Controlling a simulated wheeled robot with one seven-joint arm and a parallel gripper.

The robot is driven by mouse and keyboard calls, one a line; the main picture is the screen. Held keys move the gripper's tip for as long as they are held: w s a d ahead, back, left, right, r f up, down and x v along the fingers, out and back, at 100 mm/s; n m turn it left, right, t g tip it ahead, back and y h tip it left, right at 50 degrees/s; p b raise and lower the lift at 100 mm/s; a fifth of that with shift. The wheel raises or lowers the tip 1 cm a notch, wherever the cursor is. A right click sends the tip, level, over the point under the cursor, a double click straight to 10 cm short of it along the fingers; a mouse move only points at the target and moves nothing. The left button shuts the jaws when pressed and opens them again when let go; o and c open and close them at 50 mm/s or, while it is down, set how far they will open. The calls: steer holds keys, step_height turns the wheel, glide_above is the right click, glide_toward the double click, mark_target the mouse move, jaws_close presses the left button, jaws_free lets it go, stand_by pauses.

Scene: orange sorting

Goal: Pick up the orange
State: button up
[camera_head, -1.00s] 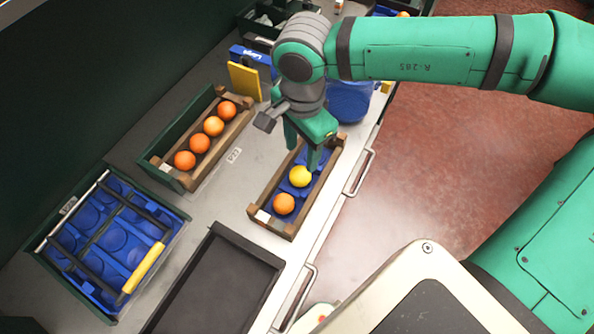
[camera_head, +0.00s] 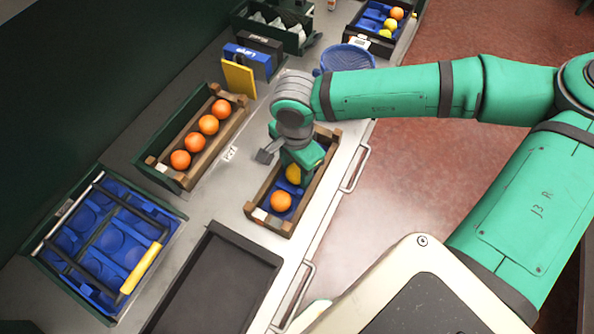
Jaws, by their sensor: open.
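A small wooden crate (camera_head: 253,217) with a blue liner stands near the counter's front edge. An orange (camera_head: 281,201) lies in its near end. A yellow-orange fruit (camera_head: 293,173) lies just behind it, partly hidden by my gripper (camera_head: 299,180). My gripper points down into the crate, open, with its fingers around or right beside the yellow-orange fruit; I cannot tell whether they touch it. Several oranges (camera_head: 209,124) sit in a row in a second wooden crate (camera_head: 206,155) to the left.
A blue moulded tray (camera_head: 110,240) with a yellow-handled frame lies at left. A dark empty tray (camera_head: 215,285) is in front. A blue bowl (camera_head: 347,57), a yellow panel (camera_head: 239,78) and another blue crate with fruit (camera_head: 372,38) stand behind.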

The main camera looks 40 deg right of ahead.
steer(key=c, duration=0.7)
steer(key=shift+r, duration=0.1)
